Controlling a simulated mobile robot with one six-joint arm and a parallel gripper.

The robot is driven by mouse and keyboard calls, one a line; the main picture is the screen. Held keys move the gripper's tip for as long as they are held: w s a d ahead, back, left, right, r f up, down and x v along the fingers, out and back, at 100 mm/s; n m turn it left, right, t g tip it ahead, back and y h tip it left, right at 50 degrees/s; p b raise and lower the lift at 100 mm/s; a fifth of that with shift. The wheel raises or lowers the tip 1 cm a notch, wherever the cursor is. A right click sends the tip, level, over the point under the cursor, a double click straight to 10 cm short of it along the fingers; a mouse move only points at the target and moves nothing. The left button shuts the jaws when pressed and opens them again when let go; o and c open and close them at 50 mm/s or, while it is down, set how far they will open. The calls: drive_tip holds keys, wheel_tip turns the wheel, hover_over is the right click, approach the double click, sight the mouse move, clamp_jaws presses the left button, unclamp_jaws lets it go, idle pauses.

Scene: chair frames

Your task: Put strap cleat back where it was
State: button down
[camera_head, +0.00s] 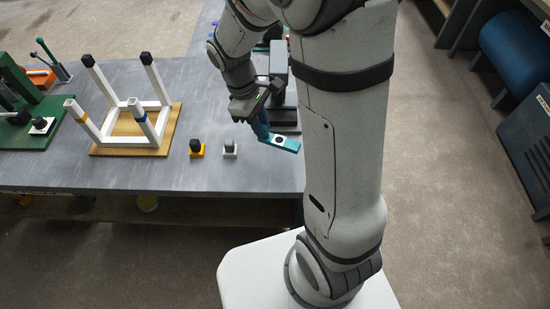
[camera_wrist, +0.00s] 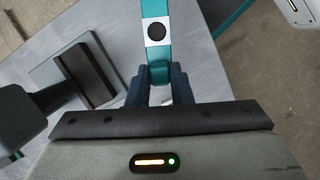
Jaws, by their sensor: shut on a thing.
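My gripper (camera_head: 262,132) is at the right end of the grey bench, its fingers pointing down. It is shut on a teal bar with a white square and black dot, which I take to be the strap cleat (camera_head: 289,145). The cleat sticks out to the right of the fingers, near the bench's front right corner. In the wrist view the cleat (camera_wrist: 158,52) stretches away from between the dark blue fingers (camera_wrist: 163,88). Its gripped end is partly hidden. I cannot tell whether it touches the bench.
An upturned white chair frame (camera_head: 125,151) sits on a wooden board. Between it and my gripper stand a yellow-based block (camera_head: 197,153) and a white block (camera_head: 230,153), both black-topped. A dark grey stand (camera_head: 285,118) is close behind the cleat. A green fixture (camera_head: 30,138) is at left.

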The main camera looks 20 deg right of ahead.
drive_tip(key=shift+s, duration=0.1)
wheel_tip(320, 180, down, 10)
drive_tip(key=shift+r, duration=0.1)
idle(0.6)
drive_tip(key=shift+f, duration=0.25)
drive_tip(key=c, duration=1.3)
unclamp_jaws()
